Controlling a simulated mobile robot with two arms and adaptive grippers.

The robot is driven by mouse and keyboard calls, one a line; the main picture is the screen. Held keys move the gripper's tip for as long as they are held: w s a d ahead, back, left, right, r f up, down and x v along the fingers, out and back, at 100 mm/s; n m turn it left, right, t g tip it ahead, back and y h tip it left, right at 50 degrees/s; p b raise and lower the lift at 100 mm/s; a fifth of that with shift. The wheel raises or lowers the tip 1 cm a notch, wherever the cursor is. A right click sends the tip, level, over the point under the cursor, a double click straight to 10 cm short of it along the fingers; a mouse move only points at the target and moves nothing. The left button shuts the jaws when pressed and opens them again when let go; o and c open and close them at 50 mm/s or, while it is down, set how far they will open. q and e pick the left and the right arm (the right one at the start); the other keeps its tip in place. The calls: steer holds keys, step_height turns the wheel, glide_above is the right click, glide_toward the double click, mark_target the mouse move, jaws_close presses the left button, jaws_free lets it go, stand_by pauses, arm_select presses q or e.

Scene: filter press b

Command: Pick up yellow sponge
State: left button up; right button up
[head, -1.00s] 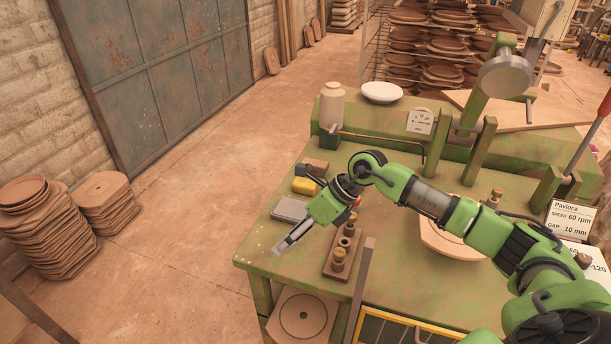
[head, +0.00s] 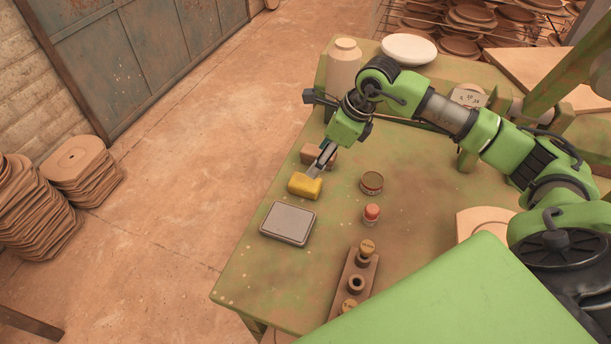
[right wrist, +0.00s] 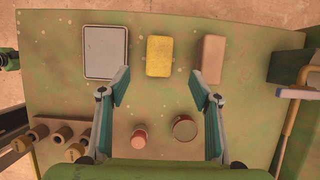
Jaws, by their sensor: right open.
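The yellow sponge (head: 305,186) lies on the green table near its left edge. It also shows in the right wrist view (right wrist: 159,56), between a grey flat box and a brown block. My right gripper (head: 321,167) is over the table by the sponge in the head view. In the right wrist view my right gripper (right wrist: 165,85) is open and empty. The sponge lies beyond the gap between its fingertips, with nothing touching it there. My left gripper is not in view.
A grey flat box (head: 288,222) lies near the sponge, and a brown block (head: 318,155) lies on its other side. A round tin (head: 371,183), a red-topped item (head: 371,213) and a wooden holder with stamps (head: 352,284) stand on the table. A pale jar (head: 343,68) stands at the back.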

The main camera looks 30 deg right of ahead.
steer(key=p, duration=0.1)
glide_above(305, 181)
steer(key=s, duration=0.2)
steer(key=f, duration=0.3)
steer(key=d+f, duration=0.1)
steer(key=f, duration=0.1)
steer(key=shift+w+f, duration=0.2)
steer(key=shift+f, duration=0.05)
steer(key=shift+w+a+f, duration=0.1)
steer(key=shift+w+f, duration=0.05)
steer(key=shift+f, duration=0.25)
steer(key=shift+w+f+p, duration=0.1)
steer(key=shift+f+p, duration=0.45)
steer(key=shift+p, duration=0.05)
steer(key=p+x, duration=0.1)
steer(key=x, duration=0.2)
steer(key=shift+f, duration=0.25)
steer(key=shift+w+f, duration=0.2)
steer(key=shift+f, duration=0.2)
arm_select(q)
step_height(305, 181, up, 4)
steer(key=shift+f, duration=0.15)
arm_select(e)
steer(key=c, duration=1.1)
